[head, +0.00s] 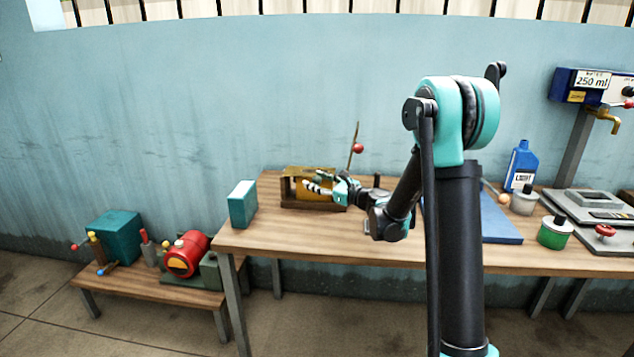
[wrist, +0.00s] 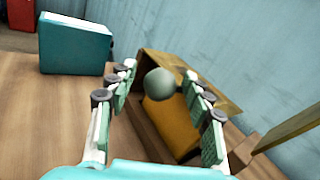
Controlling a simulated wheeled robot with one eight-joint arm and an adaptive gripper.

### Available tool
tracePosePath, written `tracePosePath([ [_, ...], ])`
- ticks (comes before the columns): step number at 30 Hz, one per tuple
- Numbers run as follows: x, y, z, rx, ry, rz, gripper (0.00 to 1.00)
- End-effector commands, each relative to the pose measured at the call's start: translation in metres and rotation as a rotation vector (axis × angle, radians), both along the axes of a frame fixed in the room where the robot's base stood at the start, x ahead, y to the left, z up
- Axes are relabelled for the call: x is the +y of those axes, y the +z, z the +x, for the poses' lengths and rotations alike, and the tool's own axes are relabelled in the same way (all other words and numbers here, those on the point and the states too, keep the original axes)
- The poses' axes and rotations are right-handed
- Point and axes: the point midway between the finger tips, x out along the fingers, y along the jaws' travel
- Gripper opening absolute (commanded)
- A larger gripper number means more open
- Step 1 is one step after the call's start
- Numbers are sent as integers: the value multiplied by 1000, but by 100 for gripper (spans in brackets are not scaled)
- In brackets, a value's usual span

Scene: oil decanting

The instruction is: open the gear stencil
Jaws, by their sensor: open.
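The gear stencil appears to be the brown, open-fronted frame with a yellow plate (head: 296,189) at the table's back left; its gear shape cannot be made out. The wrist view shows the yellow plate (wrist: 172,122) inside the brown frame (wrist: 222,97). A round grey-green knob (wrist: 160,83) stands out in front of the plate. My gripper (head: 315,182) is at the front of the frame. In the wrist view its open fingers (wrist: 160,70) lie on both sides of the knob; I cannot tell if they touch it.
A teal box (head: 242,204) stands left of the frame. A lever with a red ball (head: 357,148) rises at its right. A blue bottle (head: 521,165) and a green-labelled jar (head: 554,232) stand farther right. A low bench (head: 150,291) stands at the left.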

Motion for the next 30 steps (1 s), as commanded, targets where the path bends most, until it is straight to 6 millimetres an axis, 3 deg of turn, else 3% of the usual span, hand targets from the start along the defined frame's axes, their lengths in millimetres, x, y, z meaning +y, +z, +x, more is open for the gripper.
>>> tracePosePath([
  [6, 0, 0, 0, 0, 0, 0, 48],
  [18, 0, 0, 0, 0, 0, 0, 0],
  [30, 0, 3, -1, 0, 0, -16, 0],
])
